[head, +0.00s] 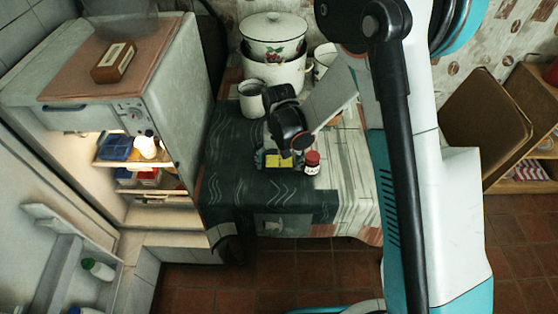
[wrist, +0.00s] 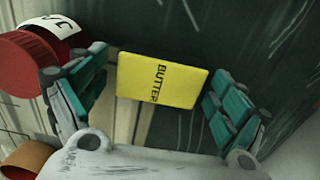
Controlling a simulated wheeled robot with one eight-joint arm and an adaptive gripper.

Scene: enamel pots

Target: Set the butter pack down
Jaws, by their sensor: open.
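The butter pack (wrist: 162,80) is yellow with the word BUTTER. In the wrist view it lies between my gripper's two teal-padded fingers (wrist: 160,92), with a gap showing on each side. In the head view the yellow pack (head: 279,161) shows on the table below my gripper (head: 280,158), partly covered by it. My gripper is open around the pack. The pack appears to rest on the dark patterned tablecloth (head: 235,185).
A red-lidded jar (head: 312,162) stands close to the right of my gripper; its lid (wrist: 28,62) shows in the wrist view. A white mug (head: 252,100) and enamel pots (head: 273,65) stand behind. The open fridge (head: 185,95) is at left. The table's front left is clear.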

